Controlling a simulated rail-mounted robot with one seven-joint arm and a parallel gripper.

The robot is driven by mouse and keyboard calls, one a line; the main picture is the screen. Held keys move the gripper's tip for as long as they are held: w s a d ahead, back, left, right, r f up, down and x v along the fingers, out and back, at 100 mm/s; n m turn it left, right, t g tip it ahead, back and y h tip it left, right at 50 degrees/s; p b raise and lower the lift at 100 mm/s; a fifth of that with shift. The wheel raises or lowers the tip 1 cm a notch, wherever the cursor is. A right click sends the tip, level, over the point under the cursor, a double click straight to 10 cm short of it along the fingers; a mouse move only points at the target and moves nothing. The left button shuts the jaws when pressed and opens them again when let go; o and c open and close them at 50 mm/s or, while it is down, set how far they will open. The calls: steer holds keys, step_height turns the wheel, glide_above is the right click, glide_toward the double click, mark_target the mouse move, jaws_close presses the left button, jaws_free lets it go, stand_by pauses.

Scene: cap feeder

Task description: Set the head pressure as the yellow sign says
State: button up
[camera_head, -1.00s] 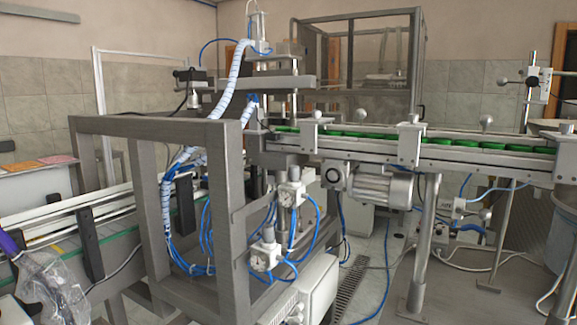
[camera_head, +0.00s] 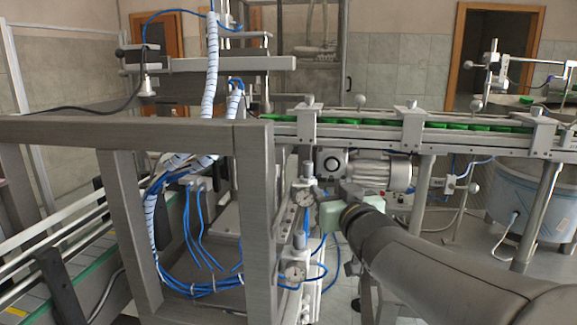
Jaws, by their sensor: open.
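No yellow sign can be made out now.
A thick grey frame post (camera_head: 257,215) stands just left of the gauges, with blue hoses (camera_head: 190,235) around it. A conveyor (camera_head: 460,135) with green caps runs above my gripper, with a motor (camera_head: 375,172) below it. A large round drum (camera_head: 525,205) stands at right.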

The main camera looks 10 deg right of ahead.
mark_target(310, 168)
steer(key=w, duration=0.5)
steer(key=w+a+p, duration=0.1)
steer(key=w, duration=0.4)
steer(key=w+a, duration=0.1)
steer(key=w, duration=0.4)
steer(key=shift+p, duration=0.4)
steer(key=c, duration=0.9)
